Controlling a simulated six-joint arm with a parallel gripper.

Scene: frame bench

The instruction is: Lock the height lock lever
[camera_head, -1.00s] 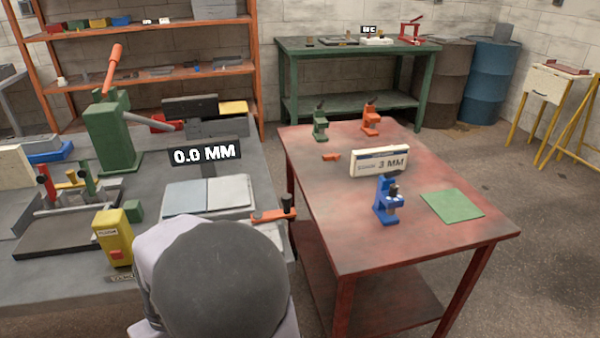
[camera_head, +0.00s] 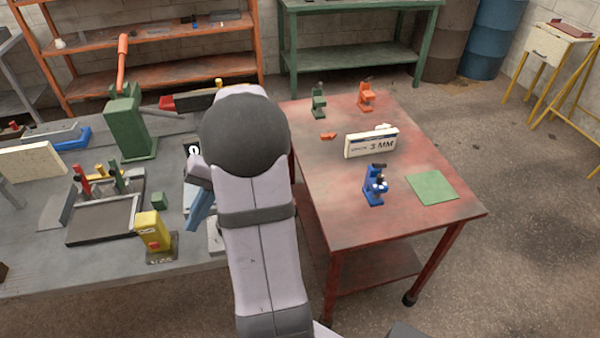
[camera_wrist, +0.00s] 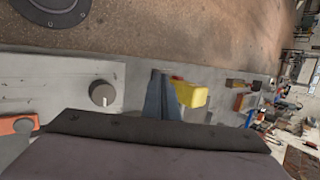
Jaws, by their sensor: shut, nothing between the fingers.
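My gripper (camera_head: 199,212) points down over the front part of the grey bench, with its blue-grey fingers together and nothing between them. In the wrist view its fingers (camera_wrist: 162,98) show in the middle, beside a yellow box. In the head view my arm covers that part of the bench.
A yellow box with a red button (camera_head: 153,232) stands left of my gripper. A green press (camera_head: 127,125) with an orange handle stands behind. A grey knob (camera_wrist: 103,93) sits on a pale panel. The red table (camera_head: 340,205) on the right holds a blue device (camera_head: 374,187).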

